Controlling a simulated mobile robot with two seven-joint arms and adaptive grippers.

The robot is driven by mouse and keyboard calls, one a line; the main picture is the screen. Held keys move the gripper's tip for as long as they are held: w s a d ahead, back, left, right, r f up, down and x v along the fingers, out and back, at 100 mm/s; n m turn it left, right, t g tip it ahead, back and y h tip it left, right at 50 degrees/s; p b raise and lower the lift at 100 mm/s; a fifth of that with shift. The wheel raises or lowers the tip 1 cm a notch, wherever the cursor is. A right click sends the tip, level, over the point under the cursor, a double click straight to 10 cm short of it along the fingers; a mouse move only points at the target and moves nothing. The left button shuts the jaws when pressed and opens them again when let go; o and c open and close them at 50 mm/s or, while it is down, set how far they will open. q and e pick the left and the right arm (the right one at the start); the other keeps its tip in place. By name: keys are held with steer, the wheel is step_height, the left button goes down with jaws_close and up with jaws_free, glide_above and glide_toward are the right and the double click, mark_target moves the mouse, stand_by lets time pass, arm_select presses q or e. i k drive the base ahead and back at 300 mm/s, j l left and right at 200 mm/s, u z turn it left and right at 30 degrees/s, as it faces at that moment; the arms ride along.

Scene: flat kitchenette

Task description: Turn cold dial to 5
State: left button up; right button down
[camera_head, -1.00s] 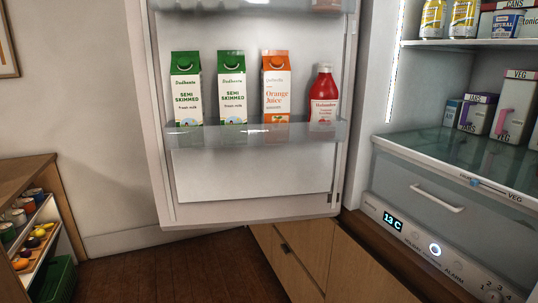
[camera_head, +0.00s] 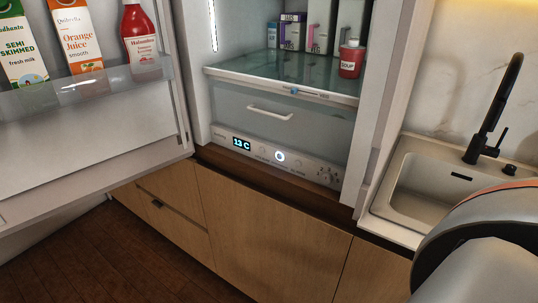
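The fridge control panel (camera_head: 290,160) runs along the bottom of the open fridge, below the clear drawer. Its display (camera_head: 241,143) reads "13 C". A round button with a lit ring (camera_head: 280,156) sits near the panel's middle. The cold dial (camera_head: 327,176) is at the panel's right end with small numbers around it; its setting is too small to read. A grey arm link of mine shows at the lower right, but neither gripper is in view.
The open fridge door (camera_head: 90,140) fills the left, with cartons and a red bottle in its rack. Cartons and a red soup tub (camera_head: 351,59) stand on the glass shelf. A sink (camera_head: 440,190) with a black tap (camera_head: 493,115) is at right. The space before the panel is clear.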

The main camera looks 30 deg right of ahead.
mark_target(327, 178)
steer(key=z, duration=1.5)
